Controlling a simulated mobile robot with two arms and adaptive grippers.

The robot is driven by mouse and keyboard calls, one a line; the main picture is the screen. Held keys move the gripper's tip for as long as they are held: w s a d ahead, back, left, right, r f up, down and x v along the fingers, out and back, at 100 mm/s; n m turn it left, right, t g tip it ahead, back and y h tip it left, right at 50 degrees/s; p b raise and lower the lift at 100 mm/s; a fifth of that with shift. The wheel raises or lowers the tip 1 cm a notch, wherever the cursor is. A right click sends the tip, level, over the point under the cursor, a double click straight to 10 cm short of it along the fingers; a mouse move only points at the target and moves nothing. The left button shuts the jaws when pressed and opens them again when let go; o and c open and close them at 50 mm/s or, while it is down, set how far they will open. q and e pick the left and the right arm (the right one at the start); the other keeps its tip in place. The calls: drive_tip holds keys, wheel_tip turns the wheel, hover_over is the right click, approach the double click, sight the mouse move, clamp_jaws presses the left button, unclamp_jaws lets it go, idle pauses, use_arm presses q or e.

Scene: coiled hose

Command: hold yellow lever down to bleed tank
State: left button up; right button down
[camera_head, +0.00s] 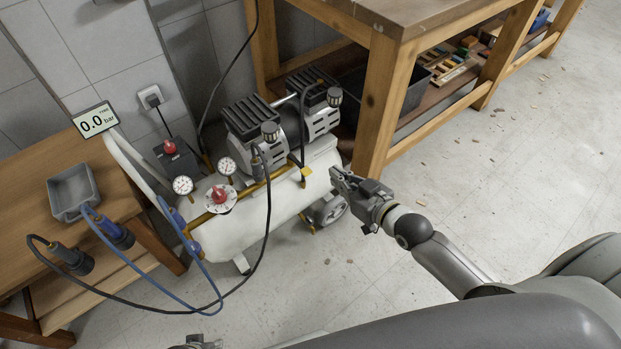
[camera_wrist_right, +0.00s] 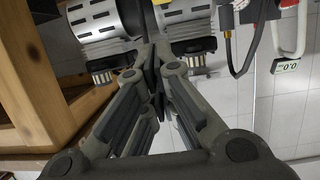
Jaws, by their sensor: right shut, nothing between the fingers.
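The white compressor tank (camera_head: 240,222) stands on the floor in the head view. A small yellow piece (camera_head: 305,174) sits at its upper right side, and another yellow piece (camera_head: 312,229) sits low under it; I cannot tell which is the lever. My right gripper (camera_head: 336,178) is shut and empty, just right of the tank's end and apart from the upper yellow piece. A grey part at the bottom edge may be my left gripper (camera_head: 196,343).
A gauge display (camera_head: 97,120) reads 0.0 bar. A wooden workbench (camera_head: 378,105) leg stands close behind my right gripper. A black hose (camera_head: 262,240) and a blue hose (camera_head: 185,298) loop at the left, by a low wooden table (camera_head: 100,215). Floor at right is open.

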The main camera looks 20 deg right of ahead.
sight(299, 164)
use_arm(q)
drive_tip(key=shift+w+r, duration=0.1)
drive_tip(key=shift+r, duration=0.1)
use_arm(e)
drive_tip(key=shift+a+r+y, duration=0.15)
drive_tip(key=shift+a+r, duration=0.1)
drive_tip(key=shift+r, duration=0.25)
drive_tip(key=shift+a+r+y, duration=0.15)
drive_tip(key=shift+a+r, duration=0.1)
drive_tip(key=shift+r, duration=0.2)
use_arm(q)
wheel_tip(299, 164, up, 12)
drive_tip(key=w+b, duration=0.1)
drive_tip(key=b, duration=0.2)
drive_tip(key=shift+w+t+b, duration=0.25)
drive_tip(key=shift+t+b, duration=0.15)
use_arm(e)
drive_tip(key=w+a+f, duration=0.3)
drive_tip(key=w+f, duration=0.3)
drive_tip(key=w, duration=0.3)
drive_tip(key=shift+f, duration=0.25)
use_arm(q)
drive_tip(key=shift+r, duration=0.1)
use_arm(e)
drive_tip(key=shift+a+f, duration=0.1)
